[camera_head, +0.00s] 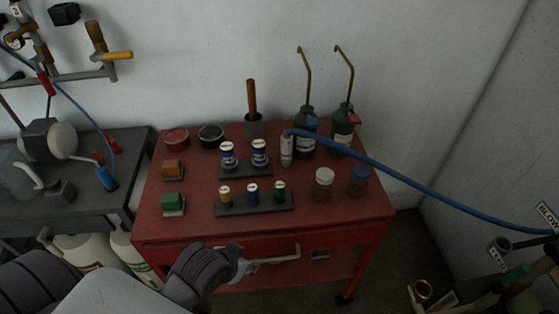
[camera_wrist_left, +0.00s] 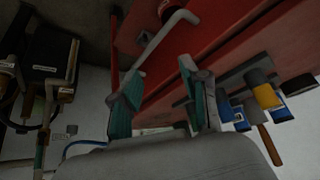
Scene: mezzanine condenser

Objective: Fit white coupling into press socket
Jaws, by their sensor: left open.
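The white coupling (camera_head: 287,150) is pale grey-white. It stands on the red cart's top at the end of a blue hose (camera_head: 420,187) that runs off to the right. I cannot pick out the press socket with certainty. My left gripper (camera_head: 240,268) is low at the cart's front edge, beside the pale drawer handle (camera_head: 278,259), well away from the coupling. In the left wrist view its two teal-padded fingers (camera_wrist_left: 157,80) are apart with nothing held between them. The handle (camera_wrist_left: 165,35) shows just beyond them. My right gripper is not in view.
The red cart top (camera_head: 320,212) carries racks of small bottles (camera_head: 254,201), jars (camera_head: 323,183), dark oil cans (camera_head: 343,127) and coloured blocks (camera_head: 173,203). A dark bench (camera_head: 130,150) stands left, with a blue-ended hose (camera_head: 106,178). A wall stands behind; labelled fittings (camera_head: 499,252) are lower right.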

